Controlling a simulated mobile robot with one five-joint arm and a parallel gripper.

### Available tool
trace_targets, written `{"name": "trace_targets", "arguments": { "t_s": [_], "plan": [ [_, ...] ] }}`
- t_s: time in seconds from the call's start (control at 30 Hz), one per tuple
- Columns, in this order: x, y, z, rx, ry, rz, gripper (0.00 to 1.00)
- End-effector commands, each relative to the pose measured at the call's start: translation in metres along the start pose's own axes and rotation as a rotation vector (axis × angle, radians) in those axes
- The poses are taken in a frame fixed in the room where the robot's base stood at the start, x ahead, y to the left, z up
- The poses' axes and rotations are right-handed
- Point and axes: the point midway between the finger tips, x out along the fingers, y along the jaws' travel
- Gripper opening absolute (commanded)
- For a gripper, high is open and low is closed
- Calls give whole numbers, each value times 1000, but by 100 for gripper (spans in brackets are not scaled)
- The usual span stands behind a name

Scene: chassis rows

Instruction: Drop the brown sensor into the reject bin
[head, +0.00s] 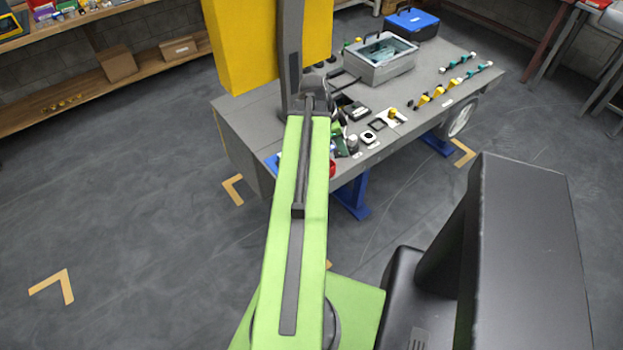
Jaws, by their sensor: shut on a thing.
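I cannot make out the brown sensor or my gripper in the head view. My green arm link runs up the middle of the picture to a dark joint, and a dark link continues up past the top edge. No container is clearly marked as the reject bin. A grey open-topped box (372,71) with a handle stands towards the back of the grey bench (440,66). A small red thing (332,168) shows at the bench's near edge, mostly hidden by my arm.
A large yellow panel (240,45) covers the bench's back left. A blue case (411,24) stands at the back. Several yellow and teal parts (423,101) lie to the right. Wooden shelves (100,88) with cardboard boxes (117,64) are at left. The floor (130,190) at left is clear.

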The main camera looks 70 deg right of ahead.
Motion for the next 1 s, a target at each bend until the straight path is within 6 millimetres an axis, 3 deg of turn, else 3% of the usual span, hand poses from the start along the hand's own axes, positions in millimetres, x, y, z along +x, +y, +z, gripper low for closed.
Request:
{"name": "trace_targets", "arguments": {
  "t_s": [0.03,0.1,0.27,0.57,1.0],
  "plan": [
    [14,-17,23,0,-1,0,0],
    [17,-32,47,10,-1,5,0],
    [18,-52,85,29,2,12,0],
    [20,-53,92,37,3,15,0],
    [70,-53,112,37,3,15,0]
  ]
}}
